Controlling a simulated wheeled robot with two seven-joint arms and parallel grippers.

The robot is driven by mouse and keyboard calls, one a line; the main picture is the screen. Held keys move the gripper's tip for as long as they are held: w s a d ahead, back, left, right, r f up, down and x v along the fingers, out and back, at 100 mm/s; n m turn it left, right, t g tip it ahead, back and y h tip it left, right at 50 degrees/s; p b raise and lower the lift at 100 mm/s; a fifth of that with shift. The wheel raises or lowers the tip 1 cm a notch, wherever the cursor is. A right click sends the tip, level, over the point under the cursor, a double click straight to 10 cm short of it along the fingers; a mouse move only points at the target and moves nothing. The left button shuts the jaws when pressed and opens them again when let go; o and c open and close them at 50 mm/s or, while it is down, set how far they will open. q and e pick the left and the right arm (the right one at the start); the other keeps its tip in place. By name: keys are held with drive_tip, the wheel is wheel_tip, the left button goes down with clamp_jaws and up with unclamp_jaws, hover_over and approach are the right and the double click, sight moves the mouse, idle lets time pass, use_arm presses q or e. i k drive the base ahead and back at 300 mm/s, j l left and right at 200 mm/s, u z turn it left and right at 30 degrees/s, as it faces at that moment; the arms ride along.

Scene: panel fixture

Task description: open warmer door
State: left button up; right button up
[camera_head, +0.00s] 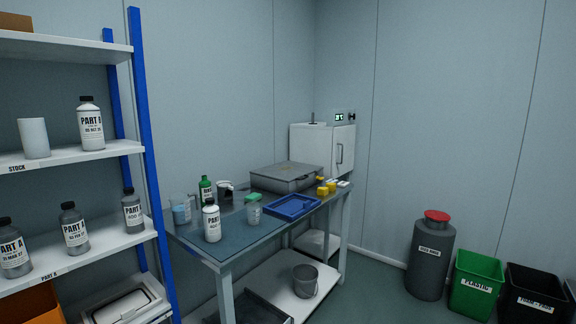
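The warmer (309,145) is a white box-shaped cabinet in the back corner, past the far end of the workbench. Its door (341,149) faces right and looks shut, with a dark vertical handle (340,153) on it. A small unit with a green display (339,117) sits on top at the right. Neither of my grippers shows in the head view, so I cannot see whether they are open or shut.
The workbench (243,251) holds bottles, a blue tray (292,207), a grey case (286,178) and small yellow items. A shelf rack (146,140) stands at the left. A grey drum (429,262), green bin (476,285) and black bin (531,296) line the right wall.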

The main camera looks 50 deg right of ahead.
sight(344, 138)
drive_tip(key=z, duration=2.15)
